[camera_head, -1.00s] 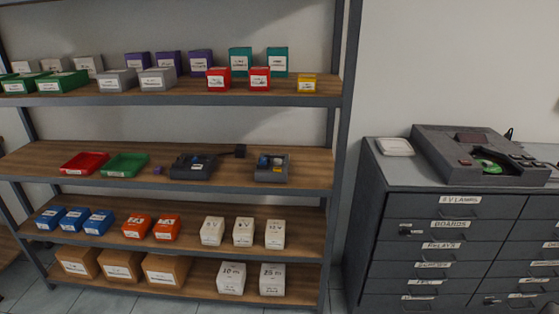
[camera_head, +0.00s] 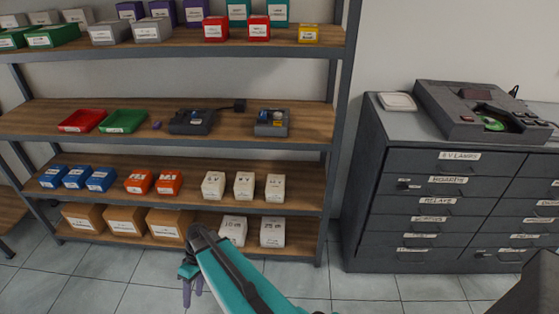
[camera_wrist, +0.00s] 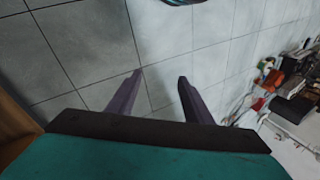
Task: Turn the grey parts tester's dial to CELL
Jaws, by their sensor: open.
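A large grey device (camera_head: 450,112), which looks like the parts tester, sits on top of the grey drawer cabinet at the right in the head view. It has a dark panel and a green part on its sloped top. Its dial and the word CELL are too small to make out. My gripper (camera_head: 192,291) hangs low in front of the shelf, well away from the device, its purple fingers pointing down. In the wrist view my gripper (camera_wrist: 160,77) is open and empty, with floor tiles between its fingers.
The tiled floor before the cabinet is clear.

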